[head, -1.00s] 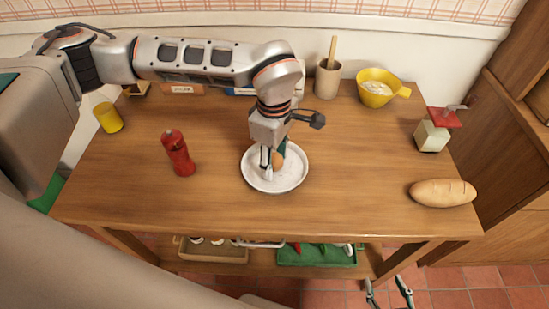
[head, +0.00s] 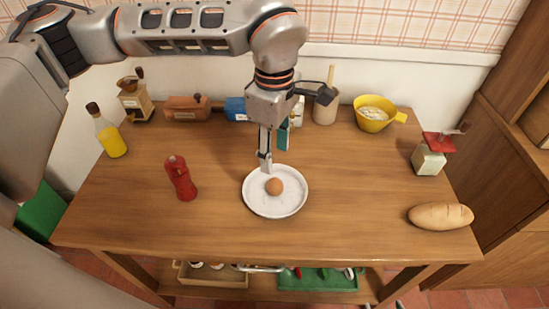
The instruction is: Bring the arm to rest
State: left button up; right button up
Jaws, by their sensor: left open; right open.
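My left gripper (head: 274,160) hangs from the arm that comes in from the left. It is open and empty, above the far edge of a white plate (head: 258,205). A brown egg (head: 274,187) lies on the plate, apart from the fingers. My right gripper is at most a sliver at the bottom edge of the head view, too little to point out its fingertips.
A red pepper mill (head: 181,178) and an oil bottle (head: 108,135) stand left on the wooden table (head: 345,190). A bread loaf (head: 441,216), a red-topped grinder (head: 430,155) and a yellow bowl (head: 371,118) are at right. The table's front middle is clear.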

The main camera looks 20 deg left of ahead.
jog(key=shift+w+r, duration=0.15)
jog(key=shift+w, duration=0.15)
